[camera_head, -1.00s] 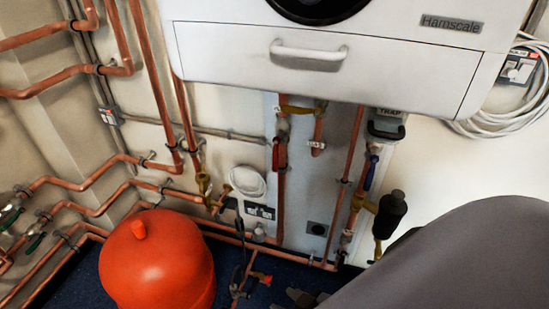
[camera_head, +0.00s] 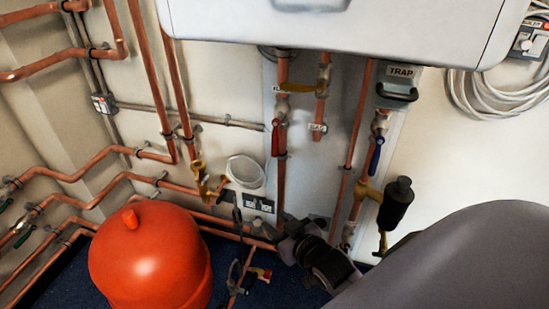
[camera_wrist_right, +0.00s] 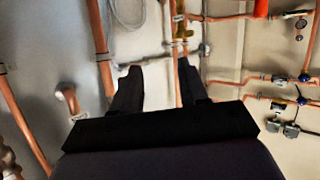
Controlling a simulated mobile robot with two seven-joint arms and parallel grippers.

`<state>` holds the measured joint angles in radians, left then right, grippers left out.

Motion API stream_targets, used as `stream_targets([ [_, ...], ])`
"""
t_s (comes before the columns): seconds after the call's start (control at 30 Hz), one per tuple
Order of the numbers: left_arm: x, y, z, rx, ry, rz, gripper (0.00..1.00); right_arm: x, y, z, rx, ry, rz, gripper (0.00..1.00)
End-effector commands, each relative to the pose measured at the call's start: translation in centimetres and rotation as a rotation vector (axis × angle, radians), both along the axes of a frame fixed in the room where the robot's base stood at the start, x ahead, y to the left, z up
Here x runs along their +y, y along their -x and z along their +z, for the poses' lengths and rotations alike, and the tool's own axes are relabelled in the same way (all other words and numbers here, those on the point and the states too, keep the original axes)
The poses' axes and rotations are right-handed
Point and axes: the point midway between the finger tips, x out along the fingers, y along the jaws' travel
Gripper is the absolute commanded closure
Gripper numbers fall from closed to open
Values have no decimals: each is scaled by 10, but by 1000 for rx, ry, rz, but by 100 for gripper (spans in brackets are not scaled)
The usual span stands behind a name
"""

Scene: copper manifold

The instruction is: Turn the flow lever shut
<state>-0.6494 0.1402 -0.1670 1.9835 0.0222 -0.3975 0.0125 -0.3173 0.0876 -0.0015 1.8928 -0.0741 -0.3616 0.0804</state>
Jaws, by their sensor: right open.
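A red lever (camera_head: 275,138) sits on a vertical copper pipe below the white boiler. It hangs along the pipe, tilted slightly. A yellow lever (camera_head: 297,87) lies roughly level above it, and a blue lever (camera_head: 376,155) hangs steeply on a pipe to the right. I cannot read which one is marked flow. My right gripper (camera_head: 287,228) is low in the head view, below the red lever and apart from it. In the wrist view its two fingers (camera_wrist_right: 160,68) are spread with nothing held between them. My left gripper is not in view.
The white boiler (camera_head: 340,25) overhangs the pipes. A red round tank (camera_head: 150,262) stands at lower left. A black cylinder (camera_head: 396,204) with brass fittings is at right, below a trap box (camera_head: 400,88). Copper pipes line the left wall. Coiled white cable (camera_head: 490,95) hangs at right.

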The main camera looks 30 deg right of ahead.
Motion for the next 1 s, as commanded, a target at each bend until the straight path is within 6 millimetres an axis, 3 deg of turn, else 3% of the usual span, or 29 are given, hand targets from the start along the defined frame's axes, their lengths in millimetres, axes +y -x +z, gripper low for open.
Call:
stream_targets([
  [0.03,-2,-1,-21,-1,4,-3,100,-12,-22,-3,-53,-1,-34,57],
  [0.1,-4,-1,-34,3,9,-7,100,-28,-45,8,-116,-3,-78,57],
  [0.3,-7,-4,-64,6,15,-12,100,-69,-93,43,-270,-22,-192,57],
  [0.6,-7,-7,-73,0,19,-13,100,-95,-117,72,-366,-48,-264,57],
  [0.77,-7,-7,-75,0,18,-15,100,-99,-128,74,-369,-48,-265,57],
  [1.0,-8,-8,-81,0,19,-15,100,-107,-159,74,-368,-47,-264,57],
])
